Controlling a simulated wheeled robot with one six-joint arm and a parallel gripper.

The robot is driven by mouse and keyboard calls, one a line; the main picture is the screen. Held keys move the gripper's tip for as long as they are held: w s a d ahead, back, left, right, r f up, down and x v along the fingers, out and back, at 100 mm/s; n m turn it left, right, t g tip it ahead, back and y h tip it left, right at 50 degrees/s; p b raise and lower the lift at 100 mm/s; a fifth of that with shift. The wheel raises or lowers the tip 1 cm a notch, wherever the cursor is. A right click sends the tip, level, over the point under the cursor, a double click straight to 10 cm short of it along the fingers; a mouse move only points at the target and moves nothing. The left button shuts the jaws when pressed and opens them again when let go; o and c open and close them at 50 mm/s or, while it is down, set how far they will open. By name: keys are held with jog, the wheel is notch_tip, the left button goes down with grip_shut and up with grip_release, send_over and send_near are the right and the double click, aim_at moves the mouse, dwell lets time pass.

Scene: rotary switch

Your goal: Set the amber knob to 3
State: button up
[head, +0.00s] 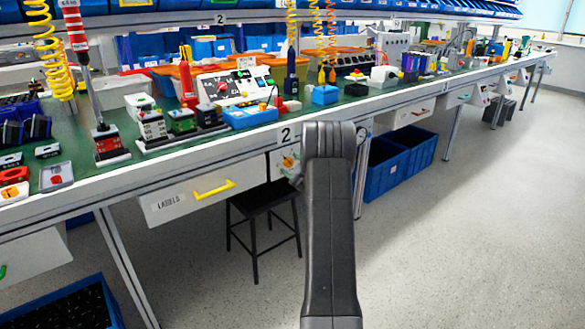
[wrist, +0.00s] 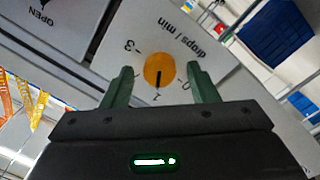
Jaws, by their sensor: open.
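In the wrist view the amber knob (wrist: 158,71) is round, with a dark pointer line, on a pale panel (wrist: 200,42) printed "drops / min". The picture is turned, so the lettering looks upside down. The pointer line runs down toward the mark 1. The 3 is at upper left of the knob and the 0 at lower right. My gripper (wrist: 159,69) is open, with one green finger on each side of the knob; I cannot tell any contact. In the head view the panel (head: 284,160) shows under the bench edge, and my arm hides most of my gripper.
The green-topped workbench (head: 220,141) carries several devices and tools. A drawer with a yellow handle (head: 214,189) is left of the panel, with a black stool (head: 262,196) below. Blue bins (head: 392,164) stand to the right. The floor at right is clear.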

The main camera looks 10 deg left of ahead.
jog(key=c, duration=1)
jog(key=shift+o, duration=0.2)
